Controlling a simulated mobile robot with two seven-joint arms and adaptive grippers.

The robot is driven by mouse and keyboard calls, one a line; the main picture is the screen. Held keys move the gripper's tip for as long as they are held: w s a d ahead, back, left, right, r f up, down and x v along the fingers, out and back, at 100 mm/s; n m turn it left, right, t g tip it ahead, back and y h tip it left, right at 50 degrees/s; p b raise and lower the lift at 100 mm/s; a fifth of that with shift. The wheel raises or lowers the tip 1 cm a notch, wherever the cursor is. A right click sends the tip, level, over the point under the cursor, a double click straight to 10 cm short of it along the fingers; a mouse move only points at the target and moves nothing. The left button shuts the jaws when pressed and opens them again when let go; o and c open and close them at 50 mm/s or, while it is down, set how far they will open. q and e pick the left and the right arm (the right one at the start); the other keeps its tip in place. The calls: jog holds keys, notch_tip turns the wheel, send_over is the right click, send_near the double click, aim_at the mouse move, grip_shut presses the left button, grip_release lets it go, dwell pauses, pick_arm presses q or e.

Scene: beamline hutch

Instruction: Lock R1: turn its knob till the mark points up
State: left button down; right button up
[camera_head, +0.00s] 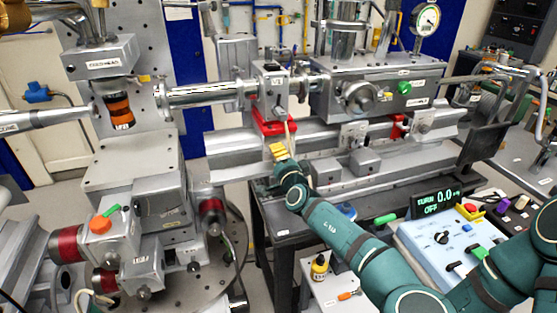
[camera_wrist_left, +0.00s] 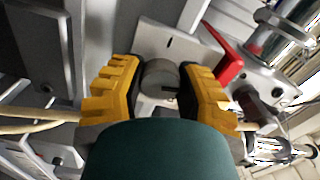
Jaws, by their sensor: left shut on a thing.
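My left gripper (camera_head: 278,150) has yellow fingertips and is at the front of the rail, below a red part. In the left wrist view, its two yellow-and-black fingers (camera_wrist_left: 162,88) are shut on a round grey knob (camera_wrist_left: 160,75), one on each side. The knob sits in front of a light metal plate (camera_wrist_left: 150,42) with a short dark line on it. A small dark patch shows at the knob's lower right; I cannot tell if it is the mark. In the head view the gripper hides the knob. No R1 label is readable. My right gripper is not in view.
A red bar (camera_wrist_left: 222,55) stands close to the right finger in the wrist view. A red part (camera_head: 272,122) sits above the gripper in the head view. The control box (camera_head: 440,245) and a display (camera_head: 437,198) reading TURN 0.0, OFF are at the right.

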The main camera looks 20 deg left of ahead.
pick_arm(q)
jog(key=shift+r+m, duration=0.1)
jog(key=shift+m, duration=1)
jog(key=c, duration=0.6)
grip_release()
jog(key=shift+w, duration=0.1)
